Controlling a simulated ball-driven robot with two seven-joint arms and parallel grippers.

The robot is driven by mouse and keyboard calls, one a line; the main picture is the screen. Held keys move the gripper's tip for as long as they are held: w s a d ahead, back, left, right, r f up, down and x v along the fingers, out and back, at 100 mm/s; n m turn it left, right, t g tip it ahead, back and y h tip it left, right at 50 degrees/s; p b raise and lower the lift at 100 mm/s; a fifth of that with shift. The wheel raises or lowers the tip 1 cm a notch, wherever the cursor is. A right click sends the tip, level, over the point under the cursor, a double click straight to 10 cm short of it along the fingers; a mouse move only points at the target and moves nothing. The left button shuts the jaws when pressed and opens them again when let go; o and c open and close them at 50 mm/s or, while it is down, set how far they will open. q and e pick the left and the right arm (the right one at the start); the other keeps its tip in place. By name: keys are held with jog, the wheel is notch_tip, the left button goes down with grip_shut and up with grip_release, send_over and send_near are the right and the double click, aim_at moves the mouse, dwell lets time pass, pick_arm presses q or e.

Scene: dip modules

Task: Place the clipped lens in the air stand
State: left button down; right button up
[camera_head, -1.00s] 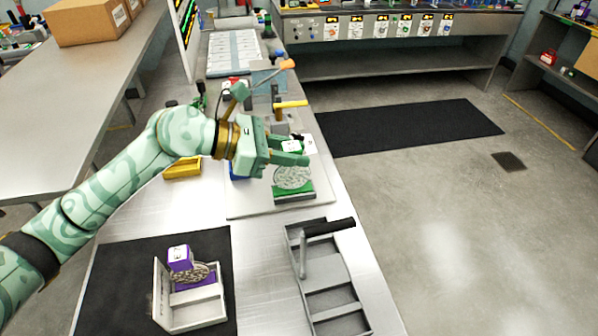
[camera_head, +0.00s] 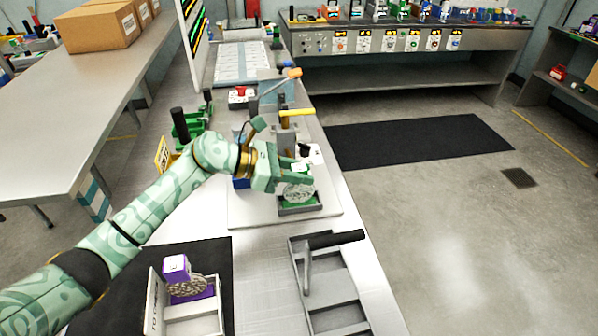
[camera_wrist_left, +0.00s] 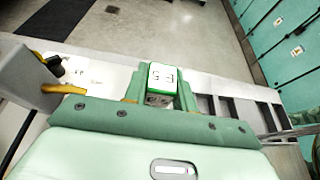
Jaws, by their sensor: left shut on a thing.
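My left gripper (camera_head: 301,173) is shut on the white-and-green clip of the clipped lens. The round speckled lens (camera_head: 297,192) hangs below the fingers in the head view. In the left wrist view the clip's white top with dark marking (camera_wrist_left: 162,77) sits between the fingertips. A small grey stand with green parts (camera_head: 300,208) is directly under the lens, on a pale board. The lens's lower edge overlaps the stand in the picture; I cannot tell whether it is seated. The fingers hide part of the clip. My right gripper is not in view.
A purple-clipped lens (camera_head: 176,269) stands in a white holder (camera_head: 194,318) on a black mat. A grey compartment tray (camera_head: 333,291) with a black-handled tool (camera_head: 335,239) lies at the front right. A post with a yellow handle (camera_head: 297,112) stands just behind the gripper.

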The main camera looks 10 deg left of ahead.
pick_arm(q)
jog(key=shift+f, duration=0.15)
jog(key=c, duration=1.1)
grip_release()
jog(key=shift+a+r, duration=0.2)
jog(key=shift+r, duration=0.05)
jog(key=v, duration=1.1)
jog(key=shift+s+a, duration=0.2)
jog(key=shift+a, duration=0.05)
